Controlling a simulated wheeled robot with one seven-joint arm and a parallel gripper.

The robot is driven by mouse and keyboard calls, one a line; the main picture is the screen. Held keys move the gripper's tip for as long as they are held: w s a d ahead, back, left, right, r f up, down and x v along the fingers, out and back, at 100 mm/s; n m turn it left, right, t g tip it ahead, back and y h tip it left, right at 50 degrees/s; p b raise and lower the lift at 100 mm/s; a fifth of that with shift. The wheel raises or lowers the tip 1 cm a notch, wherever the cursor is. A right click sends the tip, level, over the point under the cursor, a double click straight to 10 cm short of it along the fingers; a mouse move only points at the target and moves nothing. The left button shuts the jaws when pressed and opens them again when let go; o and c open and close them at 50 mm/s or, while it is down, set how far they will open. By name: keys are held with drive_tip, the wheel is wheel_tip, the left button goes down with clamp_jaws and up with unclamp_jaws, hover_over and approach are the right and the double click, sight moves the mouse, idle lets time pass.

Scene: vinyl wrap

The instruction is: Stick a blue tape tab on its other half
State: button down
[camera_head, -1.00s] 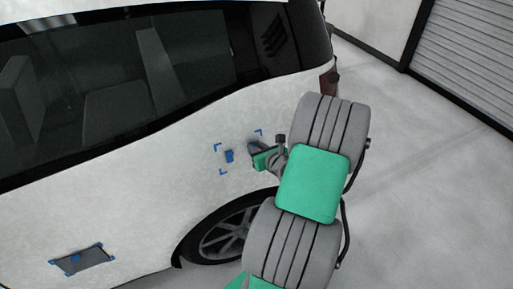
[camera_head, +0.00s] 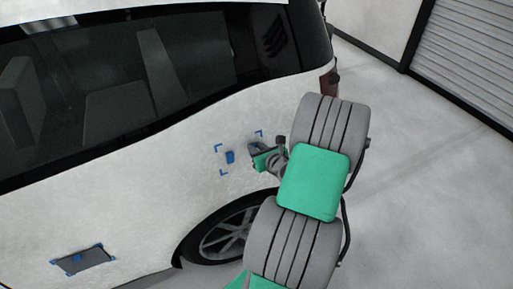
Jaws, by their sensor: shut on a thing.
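A small blue tape tab (camera_head: 230,157) is on the white car's side panel, inside blue corner marks (camera_head: 218,148), above the rear wheel arch. My gripper (camera_head: 256,152) is just to its right, close to the panel. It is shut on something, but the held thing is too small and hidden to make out. A dark rectangular patch (camera_head: 88,260) with blue tabs at its corners is on the panel at the lower left.
The white car (camera_head: 120,180) fills the left side, with dark windows above. Its rear wheel (camera_head: 222,240) lies below my gripper. A grey floor (camera_head: 430,190) is clear at right, with a shutter door (camera_head: 470,50) behind.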

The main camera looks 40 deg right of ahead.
idle(0.3)
drive_tip(key=c, duration=1.2)
unclamp_jaws()
drive_tip(key=v, duration=0.7)
drive_tip(key=shift+s+r+b, duration=0.2)
drive_tip(key=shift+s+b, duration=0.1)
drive_tip(key=shift+b, duration=0.1)
